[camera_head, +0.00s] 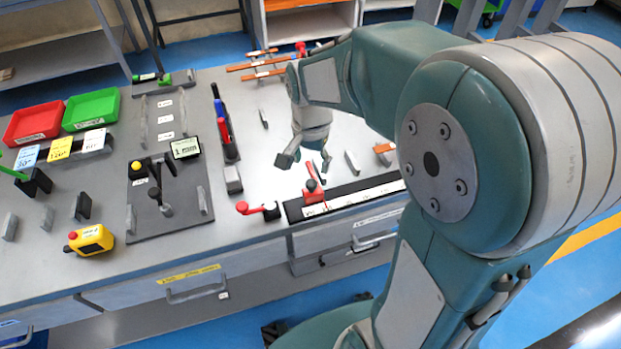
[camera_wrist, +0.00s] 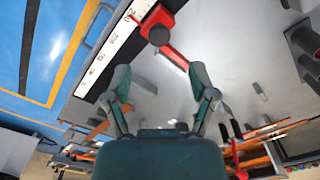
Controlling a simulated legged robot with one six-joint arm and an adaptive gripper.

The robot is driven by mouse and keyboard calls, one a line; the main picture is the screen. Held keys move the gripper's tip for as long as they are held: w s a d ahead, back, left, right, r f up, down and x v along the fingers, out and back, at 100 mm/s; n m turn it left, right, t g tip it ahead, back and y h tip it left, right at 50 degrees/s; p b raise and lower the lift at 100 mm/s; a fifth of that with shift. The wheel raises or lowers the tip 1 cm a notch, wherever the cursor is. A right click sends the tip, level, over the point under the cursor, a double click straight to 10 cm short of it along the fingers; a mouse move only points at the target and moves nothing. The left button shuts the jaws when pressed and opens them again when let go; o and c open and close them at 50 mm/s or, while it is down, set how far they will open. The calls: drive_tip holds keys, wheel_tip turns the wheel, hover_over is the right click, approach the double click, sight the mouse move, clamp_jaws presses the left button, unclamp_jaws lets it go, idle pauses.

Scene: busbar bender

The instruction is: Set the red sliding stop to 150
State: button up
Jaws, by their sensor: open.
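The red sliding stop (camera_head: 314,195) sits on the scale rail (camera_head: 365,194) near its left end in the head view. It has a dark knob and a thin red arm reaching back over the table. In the wrist view the stop (camera_wrist: 160,17) is at the top, beside the white number scale (camera_wrist: 103,62); its numbers are too small to read surely. My gripper (camera_head: 306,161) is open above the table, just behind the stop. In the wrist view the open fingers (camera_wrist: 162,78) spread below the stop, with the red arm's tip near the right finger. They appear empty.
A red-handled lever (camera_head: 258,209) stands left of the rail. Further left are a black fixture plate (camera_head: 180,220), a yellow button box (camera_head: 92,239), and red (camera_head: 33,122) and green (camera_head: 92,108) bins. Orange bars (camera_head: 258,66) lie at the back.

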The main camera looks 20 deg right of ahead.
sight(311, 182)
wheel_tip(311, 182, down, 7)
idle(0.3)
clamp_jaws()
